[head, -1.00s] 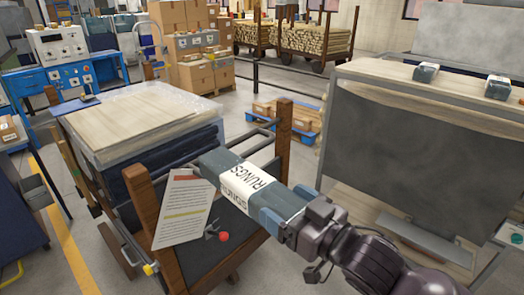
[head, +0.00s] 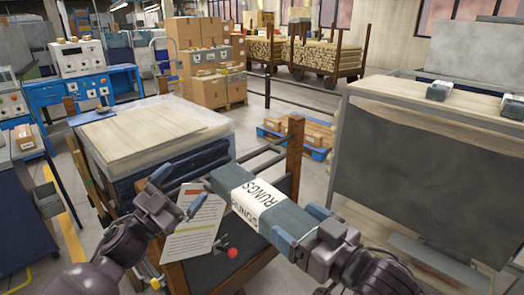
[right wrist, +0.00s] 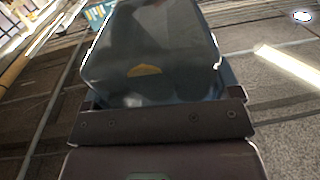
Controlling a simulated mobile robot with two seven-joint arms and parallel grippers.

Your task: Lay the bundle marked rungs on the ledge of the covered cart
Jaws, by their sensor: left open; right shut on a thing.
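The bundle marked rungs (head: 247,196) is a grey wrapped block with a white label band. My right gripper (head: 292,226) is shut on its near right end and holds it up in front of the covered cart. The bundle also fills the middle of the right wrist view (right wrist: 150,55). The covered cart (head: 293,165) has wooden posts, a dark front panel and a stack of pale boards under clear film (head: 150,135). Its ledge cannot be made out clearly, and the bundle hides part of the cart's front. My left gripper (head: 182,203) is open and empty, left of the bundle.
A paper sheet (head: 190,235) hangs on the cart's front, beside a red knob (head: 233,253). At right, a dark-panelled rack (head: 420,160) has similar grey bundles (head: 439,91) on top. A blue pallet (head: 318,153) with boxes lies behind the cart.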

